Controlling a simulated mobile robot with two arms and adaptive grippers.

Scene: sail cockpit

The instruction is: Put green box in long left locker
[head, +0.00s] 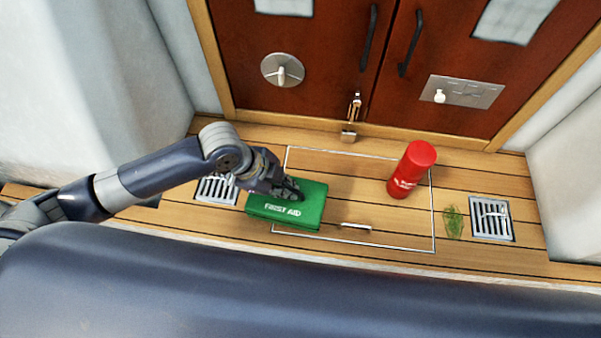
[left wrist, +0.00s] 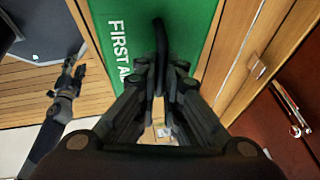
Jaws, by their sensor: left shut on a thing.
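The green first aid box (head: 312,207) with white lettering is at the floor hatch's left edge in the head view. I cannot tell whether it touches the floor. My left gripper (head: 291,190) comes in from the left and is shut on the box near its upper edge. The box (left wrist: 118,22) fills the upper middle of the left wrist view, with the left gripper's fingers (left wrist: 162,55) against it. A second gripper, my right one (left wrist: 67,80), shows small at the left of that view; its jaw state is unclear. I cannot make out the long left locker.
A red cylinder (head: 412,170) stands on the right part of the outlined hatch (head: 345,165). Floor grates (head: 216,190) (head: 492,218) lie on either side. A green tuft (head: 453,222) lies near the right grate. Brown doors (head: 300,95) close off the back.

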